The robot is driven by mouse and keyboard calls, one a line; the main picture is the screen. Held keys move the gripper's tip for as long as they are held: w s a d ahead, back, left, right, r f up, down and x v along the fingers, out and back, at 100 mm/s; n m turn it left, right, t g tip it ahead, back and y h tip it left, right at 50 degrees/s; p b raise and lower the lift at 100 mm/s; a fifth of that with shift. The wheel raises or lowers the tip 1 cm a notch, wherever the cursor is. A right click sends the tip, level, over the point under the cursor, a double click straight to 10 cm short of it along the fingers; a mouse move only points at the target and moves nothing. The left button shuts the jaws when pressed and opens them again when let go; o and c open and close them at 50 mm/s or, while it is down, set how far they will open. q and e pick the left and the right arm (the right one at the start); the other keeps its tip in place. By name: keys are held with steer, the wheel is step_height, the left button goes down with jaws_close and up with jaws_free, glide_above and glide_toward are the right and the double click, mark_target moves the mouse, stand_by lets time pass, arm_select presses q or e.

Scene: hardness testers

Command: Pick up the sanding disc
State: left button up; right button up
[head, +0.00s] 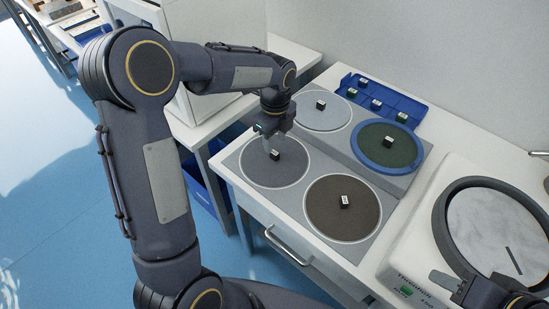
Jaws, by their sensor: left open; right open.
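Several round discs lie on grey plates on the bench, and I cannot tell for sure which is the sanding disc. They are a brown disc (325,205) at the front, a mid-grey disc (262,174) at left, a pale grey disc (322,119) behind, and a dark green disc (383,157) in a blue ring. Each has a small black block on it. My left gripper (271,150) is open, pointing down over the mid-grey disc, close to its block; contact cannot be told. My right gripper (462,290) is open at the bottom right, partly cut off, beside the polishing machine.
A blue tray (411,106) with several small blocks stands behind the discs. A white polishing machine (405,258) with a dark-rimmed round plate (492,232) takes up the right. A drawer handle (287,247) sticks out at the bench front. A wall closes the back.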

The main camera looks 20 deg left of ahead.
mark_target(276, 153)
arm_select(q)
steer(key=f, duration=0.4)
steer(key=shift+s+d+f, duration=0.2)
steer(key=shift+f, duration=0.05)
jaws_close()
